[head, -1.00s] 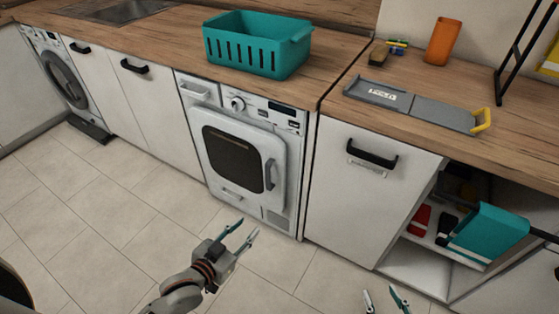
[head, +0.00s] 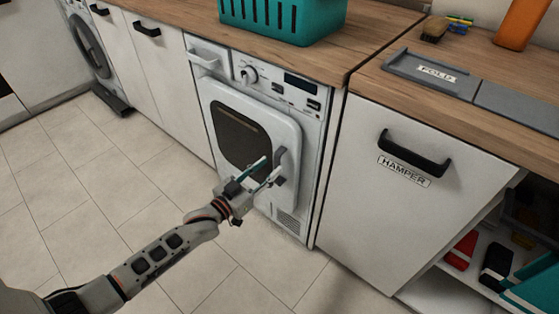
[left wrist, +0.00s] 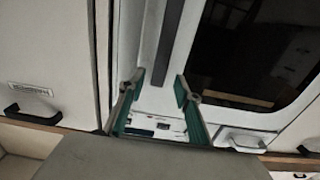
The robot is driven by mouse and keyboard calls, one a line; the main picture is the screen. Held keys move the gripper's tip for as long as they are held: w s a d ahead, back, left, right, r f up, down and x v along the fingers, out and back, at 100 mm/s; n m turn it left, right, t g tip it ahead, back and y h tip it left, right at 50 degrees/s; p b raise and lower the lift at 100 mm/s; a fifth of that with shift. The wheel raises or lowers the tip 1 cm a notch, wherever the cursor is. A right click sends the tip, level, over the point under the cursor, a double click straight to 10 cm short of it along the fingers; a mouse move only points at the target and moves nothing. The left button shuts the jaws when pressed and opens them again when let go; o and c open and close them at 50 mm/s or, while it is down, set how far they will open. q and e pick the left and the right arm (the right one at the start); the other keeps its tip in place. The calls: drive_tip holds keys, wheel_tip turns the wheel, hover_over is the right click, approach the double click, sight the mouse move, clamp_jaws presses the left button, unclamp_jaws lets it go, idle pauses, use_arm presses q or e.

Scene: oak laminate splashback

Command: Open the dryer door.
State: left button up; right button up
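The dryer (head: 232,78) is a white front-loading machine under the counter. Its door (head: 240,128), with a dark window, looks shut. The dark grey upright door handle (head: 279,168) is on the door's right side, partly covered by my gripper. My left gripper (head: 267,171) is open and empty at the handle. In the left wrist view, the handle (left wrist: 168,42) runs as a dark bar ahead of the open fingers (left wrist: 158,90), roughly in line with the gap. I cannot tell whether the fingers touch it. My right gripper is not in view.
A teal basket (head: 282,18) stands on the wooden counter above. A cabinet labelled HAMPER (head: 400,185) with a black handle is right of the dryer. An open shelf (head: 440,288) is at lower right. The tiled floor (head: 110,185) before the dryer is clear.

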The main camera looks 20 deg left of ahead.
sight(276, 162)
use_arm(q)
drive_tip(key=x, duration=0.2)
drive_tip(key=b+x, duration=0.1)
drive_tip(key=x, duration=0.1)
drive_tip(key=shift+f, duration=0.3)
drive_tip(key=shift+w+d+r, duration=0.15)
drive_tip(key=shift+w, duration=0.15)
clamp_jaws()
